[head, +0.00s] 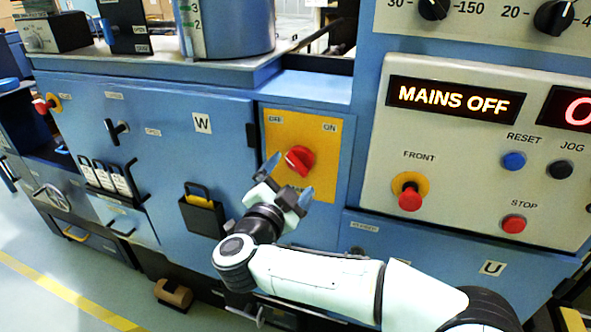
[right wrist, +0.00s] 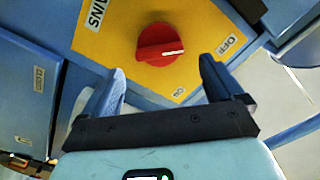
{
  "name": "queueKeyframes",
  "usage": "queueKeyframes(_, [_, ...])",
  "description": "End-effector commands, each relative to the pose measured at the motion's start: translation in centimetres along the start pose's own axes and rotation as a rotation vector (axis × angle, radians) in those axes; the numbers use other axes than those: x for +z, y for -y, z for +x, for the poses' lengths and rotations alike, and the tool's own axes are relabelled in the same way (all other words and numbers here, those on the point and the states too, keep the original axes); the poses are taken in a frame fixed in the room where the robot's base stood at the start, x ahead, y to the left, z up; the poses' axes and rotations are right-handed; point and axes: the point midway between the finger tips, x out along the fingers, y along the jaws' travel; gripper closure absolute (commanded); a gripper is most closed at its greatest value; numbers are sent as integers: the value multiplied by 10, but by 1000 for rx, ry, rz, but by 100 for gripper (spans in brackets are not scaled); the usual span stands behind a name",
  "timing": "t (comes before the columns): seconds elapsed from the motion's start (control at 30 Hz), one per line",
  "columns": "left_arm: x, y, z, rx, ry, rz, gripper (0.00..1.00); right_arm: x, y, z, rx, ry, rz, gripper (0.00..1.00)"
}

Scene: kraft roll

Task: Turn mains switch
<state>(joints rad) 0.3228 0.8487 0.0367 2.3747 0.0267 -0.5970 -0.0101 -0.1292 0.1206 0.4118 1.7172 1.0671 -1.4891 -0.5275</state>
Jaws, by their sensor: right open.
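The mains switch is a red rotary knob (head: 300,160) on a yellow plate (head: 325,155) with OFF at its upper left and ON at its upper right. The display (head: 455,101) reads MAINS OFF. My right gripper (head: 289,180) is open just in front of the knob, a little below and left of it. In the right wrist view the red knob (right wrist: 160,45) lies ahead, beyond and between the fingertips (right wrist: 161,70), with a gap. Its white mark points roughly toward the OFF label (right wrist: 234,43). My left gripper is not in view.
Right of the switch, a grey panel carries a red FRONT button (head: 410,197), a blue RESET button (head: 514,160) and a red STOP button (head: 513,223). A black holder (head: 202,215) is on the cabinet left of the gripper.

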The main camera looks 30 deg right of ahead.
Motion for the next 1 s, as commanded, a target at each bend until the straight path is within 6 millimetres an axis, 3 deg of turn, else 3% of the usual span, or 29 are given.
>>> queueKeyframes(0.1, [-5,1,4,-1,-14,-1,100,1,-1,22,2,-1,-1,6])
queueKeyframes(0.3, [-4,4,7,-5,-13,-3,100,1,0,43,1,0,0,6])
queueKeyframes(0.67, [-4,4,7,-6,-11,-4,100,1,0,47,-1,1,-1,6])
queueKeyframes(0.83, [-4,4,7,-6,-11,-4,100,1,0,47,-1,1,-1,62])
queueKeyframes(1.0, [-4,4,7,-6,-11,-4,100,1,0,47,-1,1,2,62])
